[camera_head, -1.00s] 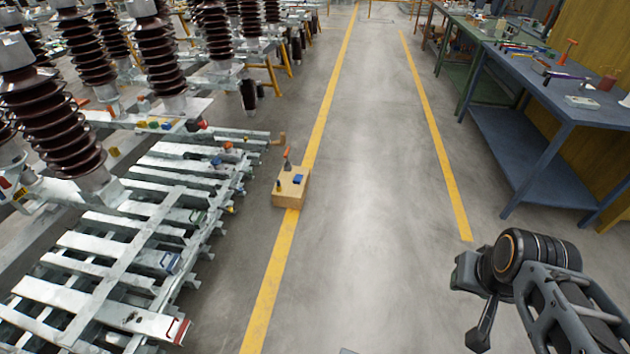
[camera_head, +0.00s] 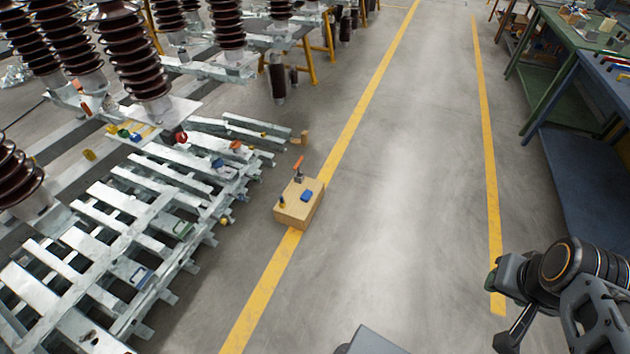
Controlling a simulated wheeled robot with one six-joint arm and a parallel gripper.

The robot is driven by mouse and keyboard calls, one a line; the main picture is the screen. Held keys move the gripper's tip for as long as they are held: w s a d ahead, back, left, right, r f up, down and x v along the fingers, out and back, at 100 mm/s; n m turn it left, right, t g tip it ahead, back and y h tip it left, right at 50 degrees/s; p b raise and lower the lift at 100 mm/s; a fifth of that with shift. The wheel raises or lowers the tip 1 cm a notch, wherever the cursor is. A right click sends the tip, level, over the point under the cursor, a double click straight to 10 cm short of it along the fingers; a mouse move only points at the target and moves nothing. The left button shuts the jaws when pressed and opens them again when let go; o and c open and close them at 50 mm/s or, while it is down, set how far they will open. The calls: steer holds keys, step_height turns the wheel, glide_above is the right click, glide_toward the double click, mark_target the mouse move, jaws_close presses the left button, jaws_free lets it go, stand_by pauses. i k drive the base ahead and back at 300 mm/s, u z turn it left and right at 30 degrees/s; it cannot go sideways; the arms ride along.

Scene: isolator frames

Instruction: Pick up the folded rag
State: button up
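I cannot make out a folded rag for certain. A small blue item (camera_head: 306,196) lies on top of a wooden box (camera_head: 292,214) on the floor; it is too small to tell whether it is cloth. An orange-handled tool (camera_head: 298,168) and a small dark and yellow item (camera_head: 282,202) are also on the box. My arm is at the lower right, with its end, my gripper (camera_head: 507,305), over the floor and well away from the box. The fingers are not clear enough to show whether they are open.
Metal slatted frames (camera_head: 110,240) and tall brown insulators (camera_head: 130,50) fill the left. A green workbench (camera_head: 570,35) and a blue workbench (camera_head: 585,170) stand at the right. The grey floor between the yellow lines (camera_head: 400,150) is clear.

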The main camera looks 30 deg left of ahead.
mark_target(306, 196)
steer(key=u, duration=0.35)
steer(key=i, duration=1.7)
steer(key=u, duration=1.75)
steer(key=i, duration=1.1)
steer(key=u, duration=0.9)
